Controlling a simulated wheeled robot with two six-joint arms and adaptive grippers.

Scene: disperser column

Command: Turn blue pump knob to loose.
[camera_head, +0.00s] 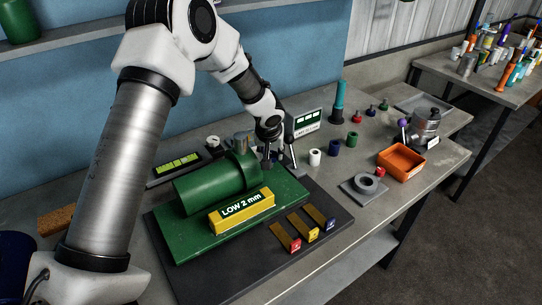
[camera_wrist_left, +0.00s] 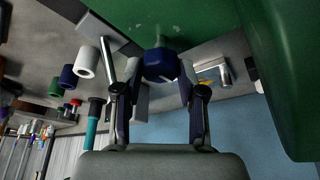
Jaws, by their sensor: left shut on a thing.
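The blue pump knob (camera_wrist_left: 160,64) is a faceted dark-blue piece that shows between my left fingertips in the left wrist view. The green pump body (camera_head: 205,190) lies on a green base in the head view, and its green surface also fills the upper right of the left wrist view (camera_wrist_left: 290,75). My left gripper (camera_head: 277,160) points down at the right end of the pump and is shut on the blue knob. In the head view the gripper hides the knob. My right gripper is not in view.
A small display box (camera_head: 304,124) stands close behind the gripper. White (camera_head: 315,157), blue and green rings stand to the right. An orange tray (camera_head: 401,162) is farther right.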

